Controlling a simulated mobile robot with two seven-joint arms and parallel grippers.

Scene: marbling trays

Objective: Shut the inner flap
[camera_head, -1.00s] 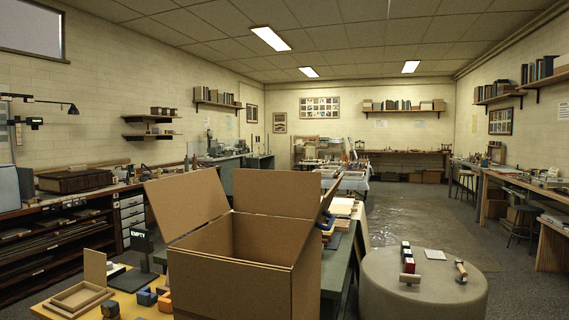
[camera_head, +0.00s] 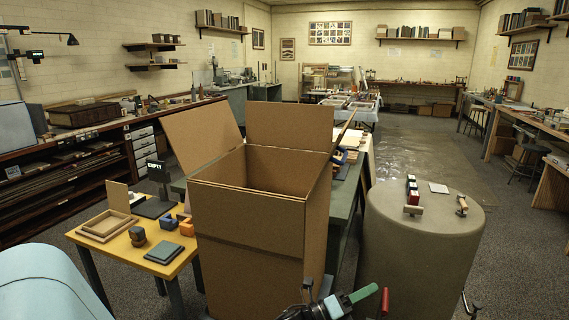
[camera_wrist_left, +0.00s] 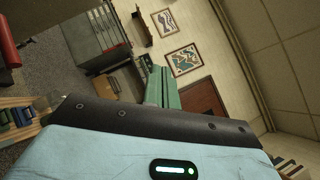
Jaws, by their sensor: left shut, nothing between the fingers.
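A tall cardboard box (camera_head: 255,285) stands open-topped in the middle of the head view. Its left flap (camera_head: 203,137) leans up and outward. Its back flap (camera_head: 290,126) stands nearly upright. The right flap (camera_head: 343,133) is raised and seen almost edge-on. A front flap (camera_head: 245,215) appears to hang down against the front face. My left gripper (camera_head: 374,288), with green fingers, is low in front of the box's lower right, apart from the flaps. Its shut, empty fingers also show in the left wrist view (camera_wrist_left: 165,90). A red tip (camera_head: 385,302) beside it may be my right gripper; its jaws cannot be made out.
A yellow table (camera_head: 118,250) with frames and small blocks stands left of the box. A green bench (camera_head: 345,205) is behind the box. Open floor lies beyond the stool.

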